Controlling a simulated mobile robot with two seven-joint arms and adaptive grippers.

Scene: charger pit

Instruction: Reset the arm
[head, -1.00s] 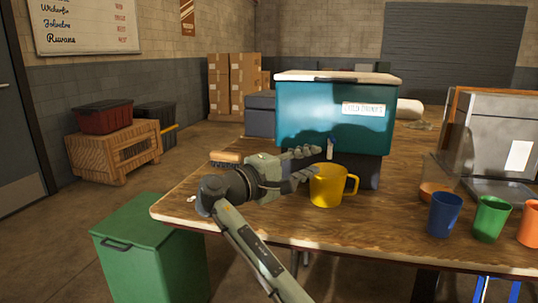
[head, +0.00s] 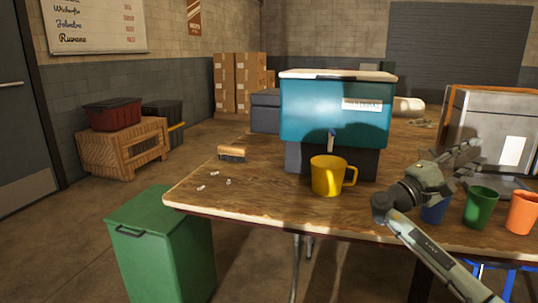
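My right arm comes in from the lower right, and its gripper (head: 470,155) is over the right part of the wooden table (head: 270,211). The gripper points to the upper right and its fingers look apart, with nothing seen between them. It is in front of the grey metal machine and above the cups. The blue cup (head: 434,211) is partly hidden behind the wrist. The yellow mug (head: 326,177) stands upright to the left of the gripper, apart from it. My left gripper is not in view.
A teal cooler (head: 320,112) stands behind the mug. Green (head: 481,208) and orange (head: 522,213) cups stand at the right, near the machine (head: 485,118). A brush (head: 232,153) and small white bits lie at the left. A green bin (head: 160,245) stands below the table's left corner.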

